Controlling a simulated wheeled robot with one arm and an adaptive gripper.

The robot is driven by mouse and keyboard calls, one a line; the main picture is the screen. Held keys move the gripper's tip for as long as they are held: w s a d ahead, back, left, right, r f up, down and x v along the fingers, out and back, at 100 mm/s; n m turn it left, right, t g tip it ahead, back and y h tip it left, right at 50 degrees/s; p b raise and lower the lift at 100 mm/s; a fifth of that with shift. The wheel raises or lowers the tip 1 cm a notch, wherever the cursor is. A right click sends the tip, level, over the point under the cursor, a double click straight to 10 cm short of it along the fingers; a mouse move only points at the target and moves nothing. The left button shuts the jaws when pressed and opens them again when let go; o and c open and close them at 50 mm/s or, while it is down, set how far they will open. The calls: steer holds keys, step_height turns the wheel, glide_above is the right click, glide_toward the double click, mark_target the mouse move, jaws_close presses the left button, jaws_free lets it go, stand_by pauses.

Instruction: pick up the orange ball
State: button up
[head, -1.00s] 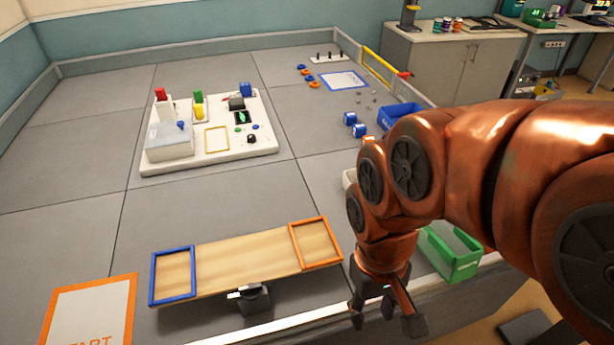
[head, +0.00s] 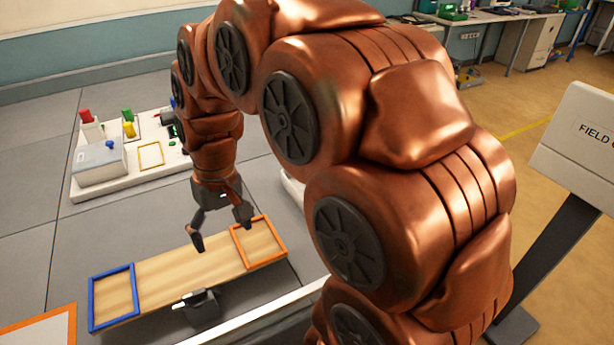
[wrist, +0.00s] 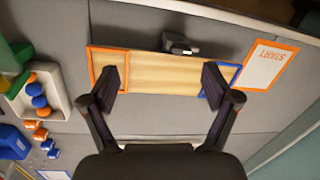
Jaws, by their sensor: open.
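In the wrist view, orange balls (wrist: 43,112) and blue balls (wrist: 38,101) sit in a white tray (wrist: 62,102) at the left. I cannot tell which orange ball the task means. In the head view my arm hides the balls, and only a bit of the tray (head: 293,190) shows beside it. My gripper (head: 221,231) is open and empty, pointing down above the wooden board. In the wrist view, my gripper's fingers (wrist: 163,78) are spread over the board, well to the right of the tray.
The wooden board (head: 185,272) has a blue frame (head: 111,297) and an orange frame (head: 259,243) at its ends. A white block panel (head: 85,188) stands behind at left. A green bin (wrist: 14,58) and a blue bin (wrist: 12,142) flank the tray. A sign (head: 590,140) stands at right.

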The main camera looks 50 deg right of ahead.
steer(key=w+d+f+m+t+b, duration=0.1)
steer(key=w+d+f+t+b, duration=0.3)
steer(key=w+d, duration=0.8)
steer(key=w+d+f+m+g+b, duration=0.15)
steer(key=w+d+f, duration=0.35)
steer(key=w+d, duration=0.7)
steer(key=d+f+t+b, duration=0.1)
steer(key=d+f, duration=0.4)
steer(key=d, duration=0.4)
steer(key=w+d+f+m+t+h+b, duration=0.1)
steer(key=d+f+b, duration=0.1)
steer(key=d+f, duration=0.4)
steer(key=w+d+f+m+t+b, duration=0.1)
steer(key=d+f, duration=0.5)
steer(key=d, duration=0.7)
steer(key=shift+w+d+f+m+h, duration=0.1)
steer(key=shift+d+f+m+h, duration=0.05)
steer(key=shift+d+m+h, duration=0.15)
steer(key=shift+d+f, duration=0.15)
steer(key=shift+f, duration=0.15)
steer(key=shift+p+x, duration=0.4)
steer(key=shift+x, duration=3.25)
